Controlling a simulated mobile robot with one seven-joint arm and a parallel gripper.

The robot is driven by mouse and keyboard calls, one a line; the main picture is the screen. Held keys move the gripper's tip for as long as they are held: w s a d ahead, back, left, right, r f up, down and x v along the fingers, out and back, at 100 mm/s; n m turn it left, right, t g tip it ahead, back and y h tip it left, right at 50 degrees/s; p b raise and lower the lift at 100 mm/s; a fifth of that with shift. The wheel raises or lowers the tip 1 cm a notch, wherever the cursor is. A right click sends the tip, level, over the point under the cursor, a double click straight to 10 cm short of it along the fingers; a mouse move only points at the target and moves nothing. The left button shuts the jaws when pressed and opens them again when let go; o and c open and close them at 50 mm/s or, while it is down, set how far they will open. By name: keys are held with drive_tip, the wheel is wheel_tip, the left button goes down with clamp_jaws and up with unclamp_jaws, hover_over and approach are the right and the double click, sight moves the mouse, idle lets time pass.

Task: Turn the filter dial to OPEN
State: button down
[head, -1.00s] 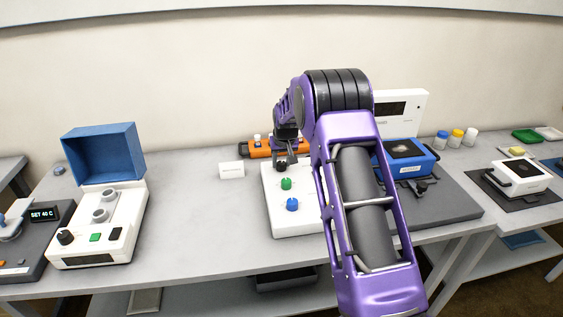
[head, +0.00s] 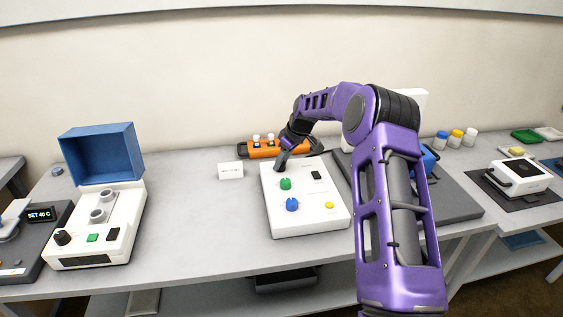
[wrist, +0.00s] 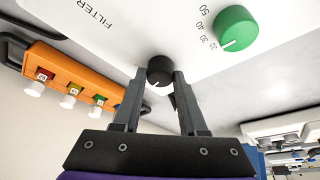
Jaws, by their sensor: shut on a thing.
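The filter dial (wrist: 160,70) is a small black round knob on the white control box (head: 300,226). The word FILTER is printed near it in the wrist view. My gripper (wrist: 161,78) has its two dark fingers on either side of the dial, shut on it. In the head view my gripper (head: 281,160) reaches the far left corner of the box at a slant and mostly hides the dial. I cannot read the dial's setting or see an OPEN mark.
On the box are a green knob (head: 285,184), a blue knob (head: 292,204), a yellow button (head: 329,205) and a black switch (head: 316,175). An orange rack (head: 262,151) with capped vials stands just behind. A white card (head: 230,170) stands left; the table beyond it is clear.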

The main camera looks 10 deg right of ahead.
drive_tip(key=n+g+y+p, duration=0.1)
drive_tip(key=n, duration=0.3)
drive_tip(key=shift+w+n, duration=0.15)
drive_tip(key=shift+n, duration=0.15)
drive_tip(key=n+g+p, duration=0.1)
drive_tip(key=n+g, duration=0.1)
drive_tip(key=n, duration=0.2)
drive_tip(key=shift+w+d+p, duration=0.1)
drive_tip(key=shift+p, duration=0.2)
drive_tip(key=shift+n, duration=0.4)
drive_tip(key=shift+c, duration=2.2)
unclamp_jaws()
drive_tip(key=shift+r, duration=0.1)
